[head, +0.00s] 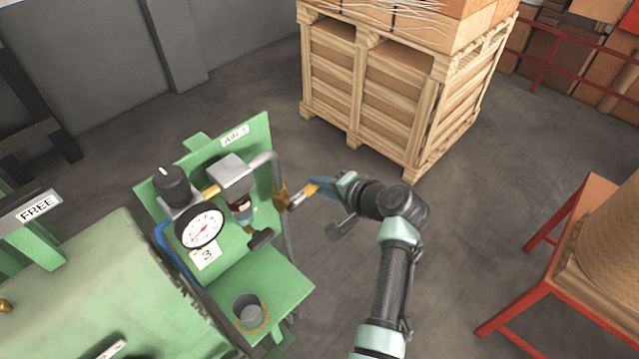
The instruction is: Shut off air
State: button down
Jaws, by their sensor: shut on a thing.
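A green panel (262,135) labelled "AIR" carries the air fittings. A grey pipe (268,160) bends down from them to a brass valve (281,194) at the panel's right edge. A short silver piece and a yellow and blue lever handle (325,187) extend right from the valve. My gripper (318,190) comes from the right and is shut at this handle. The fingertips are small and partly hidden, so their exact hold is unclear. A round pressure gauge (200,229) with a red needle sits left of the valve, below a black knob (171,182).
A green machine (90,290) fills the lower left. A grey cup (249,309) stands on the green shelf (285,280). A wooden crate (390,110) stands behind my arm, and a red-framed table (560,265) is at right. Grey floor is clear between them.

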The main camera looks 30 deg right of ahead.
jog(key=shift+d+f+m+y, duration=0.1)
jog(key=shift+f+m+y, duration=0.2)
jog(key=shift+f+m, duration=0.15)
jog(key=shift+f, duration=0.15)
jog(key=c, duration=0.7)
grip_release()
jog(key=shift+c, duration=0.2)
jog(key=b+v, duration=0.3)
jog(key=v, duration=1)
jog(key=shift+w, duration=0.2)
jog(key=shift+d, duration=0.15)
